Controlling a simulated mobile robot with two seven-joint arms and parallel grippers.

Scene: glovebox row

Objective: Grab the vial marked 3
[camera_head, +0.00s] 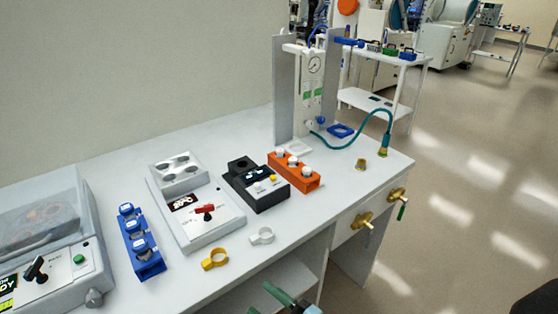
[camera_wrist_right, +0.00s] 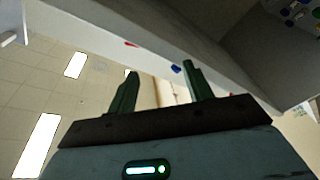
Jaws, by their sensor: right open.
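A blue rack (camera_head: 150,266) stands at the left of the white bench and holds capped vials (camera_head: 133,226) in a row. An orange rack (camera_head: 305,183) farther right holds white-capped vials (camera_head: 292,162). The marks on the vials are too small to read, so I cannot tell which is 3. My right gripper (camera_head: 284,298) is at the bottom of the head view, in front of the bench edge and apart from both racks. In the right wrist view its green fingers (camera_wrist_right: 160,85) are spread with nothing between them. My left gripper is out of view.
Between the racks stand a grey device (camera_head: 222,228) with a red switch and a black block device (camera_head: 268,200). A yellow ring (camera_head: 214,260) and a white ring (camera_head: 261,236) lie near the front edge. A centrifuge-like machine (camera_head: 62,265) is at left. Brass valves (camera_head: 364,220) jut from the front.

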